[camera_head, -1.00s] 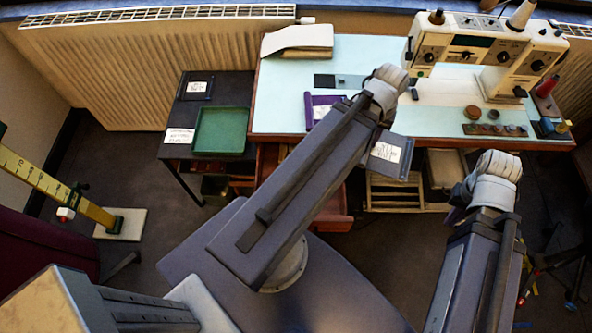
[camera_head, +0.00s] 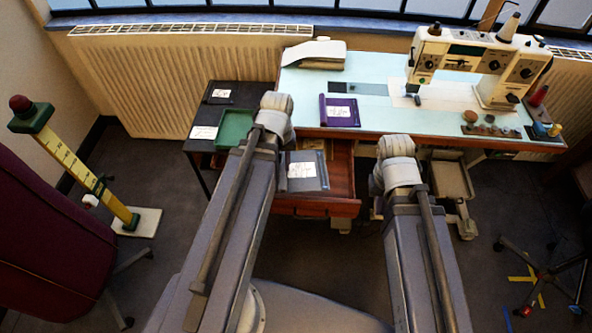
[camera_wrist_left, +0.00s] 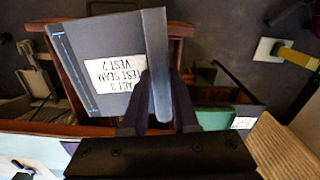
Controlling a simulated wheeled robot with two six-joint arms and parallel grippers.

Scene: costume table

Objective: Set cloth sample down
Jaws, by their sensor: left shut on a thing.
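The grey cloth sample (camera_head: 307,183) with a white label hangs over the open wooden drawer (camera_head: 330,207) in the head view. In the left wrist view the same sample (camera_wrist_left: 85,45) fills the upper left, its label reading upside down. My left gripper (camera_wrist_left: 160,98) is shut on the sample's edge there. In the head view my left forearm and wrist hide its fingers. My right arm reaches in at the right of the drawer, and its wrist hides the gripper.
A green tray (camera_head: 235,125) and a white card (camera_head: 203,132) lie on the dark side table (camera_head: 197,146). A purple sample (camera_head: 340,121) lies on the pale worktable (camera_head: 300,95), with the sewing machine (camera_head: 470,62) at right. A yellow measuring stand (camera_head: 85,178) stands on the left floor.

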